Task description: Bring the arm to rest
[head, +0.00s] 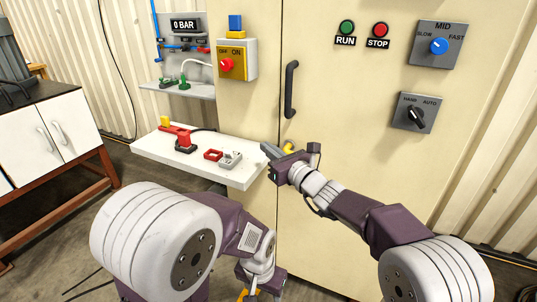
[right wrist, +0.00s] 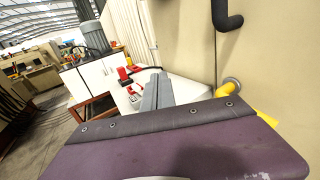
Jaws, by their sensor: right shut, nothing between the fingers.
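My right gripper (head: 268,150) is held out in front of the cream cabinet (head: 340,215), near the right end of the white shelf (head: 200,155). Its grey fingers are together with nothing between them. They also show shut in the right wrist view (right wrist: 157,92). The right arm reaches in from the lower right. My left arm comes in from the lower left and bends down at the bottom edge. Only part of its wrist end shows there, and its fingers are cut off by the frame.
A red tool (head: 180,138), a small red frame (head: 213,155) and a grey block (head: 231,160) lie on the shelf. A black door handle (head: 290,89) juts out above the right gripper. Knobs and buttons sit higher up. A white cupboard (head: 50,137) stands at left.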

